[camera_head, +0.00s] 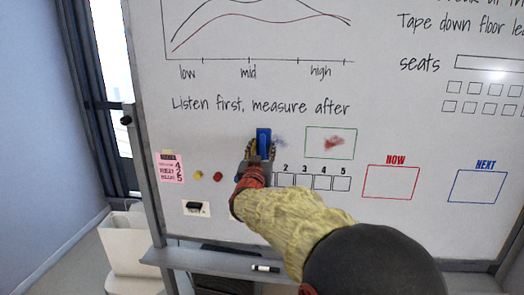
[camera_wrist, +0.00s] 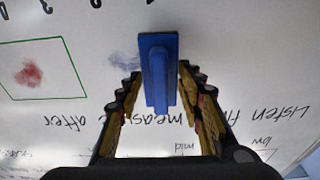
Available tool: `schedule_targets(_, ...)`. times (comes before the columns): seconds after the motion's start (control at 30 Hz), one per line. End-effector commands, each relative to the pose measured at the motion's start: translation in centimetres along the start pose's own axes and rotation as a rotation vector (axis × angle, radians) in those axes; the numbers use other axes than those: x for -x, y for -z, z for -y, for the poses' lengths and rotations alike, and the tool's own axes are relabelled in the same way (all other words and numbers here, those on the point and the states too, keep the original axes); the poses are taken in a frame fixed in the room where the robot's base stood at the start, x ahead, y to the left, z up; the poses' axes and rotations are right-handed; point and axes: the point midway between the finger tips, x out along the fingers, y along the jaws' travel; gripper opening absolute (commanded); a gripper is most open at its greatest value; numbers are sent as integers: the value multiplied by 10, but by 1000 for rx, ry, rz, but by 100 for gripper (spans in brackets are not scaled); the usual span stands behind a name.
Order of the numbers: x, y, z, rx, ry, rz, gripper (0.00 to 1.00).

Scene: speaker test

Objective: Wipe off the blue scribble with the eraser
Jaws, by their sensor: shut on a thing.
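My gripper (camera_head: 261,152) is shut on the blue eraser (camera_head: 264,140) at the whiteboard (camera_head: 210,65). In the wrist view, the eraser (camera_wrist: 158,72) stands between the two fingers of my gripper (camera_wrist: 160,88), its flat pad toward the board. I cannot tell for sure whether the pad touches the board. The blue scribble (camera_head: 281,143) is a faint blue smudge just right of the eraser in the head view. In the wrist view the scribble (camera_wrist: 123,63) is a pale smear just left of the eraser, partly hidden behind it and a finger.
A green frame (camera_head: 307,142) with a red smudge (camera_head: 333,143) is to the right. Numbered boxes (camera_head: 325,183) lie below, partly behind my arm. Round yellow (camera_head: 198,175) and red (camera_head: 218,176) magnets and a pink note (camera_head: 169,167) are at left. A marker (camera_head: 266,268) lies on the ledge.

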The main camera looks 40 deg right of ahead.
Motion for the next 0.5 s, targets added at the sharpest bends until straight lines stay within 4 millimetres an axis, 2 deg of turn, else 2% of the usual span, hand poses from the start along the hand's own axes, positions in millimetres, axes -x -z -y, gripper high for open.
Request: schedule_targets(0.5,-3,0,0,0,0,0,17)
